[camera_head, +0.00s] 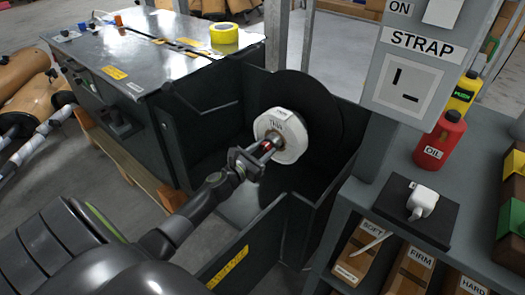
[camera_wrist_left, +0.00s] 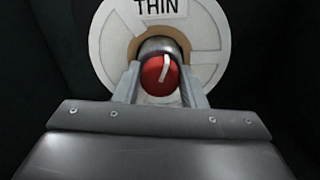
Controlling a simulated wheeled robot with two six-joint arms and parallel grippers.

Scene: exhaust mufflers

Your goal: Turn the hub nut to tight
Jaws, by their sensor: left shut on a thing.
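The hub nut (camera_wrist_left: 158,70) is red with a pale line on its face, and sits at the centre of a white round disc (camera_wrist_left: 208,40) marked THIN. In the head view the white disc (camera_head: 289,150) is mounted in front of a large black disc (camera_head: 325,115). My left gripper (camera_head: 266,147) reaches in to the hub, its fingers on either side of the nut; in the left wrist view the gripper (camera_wrist_left: 160,88) is shut on the nut. The pale line leans slightly from upright. My right gripper is not in view.
Dark metal walls (camera_head: 300,225) enclose the hub. A yellow tape roll (camera_head: 224,34) lies on the machine top at left. A panel marked STRAP (camera_head: 415,60) stands at right, above a shelf with a red OIL bottle (camera_head: 440,142) and a white device (camera_head: 422,200).

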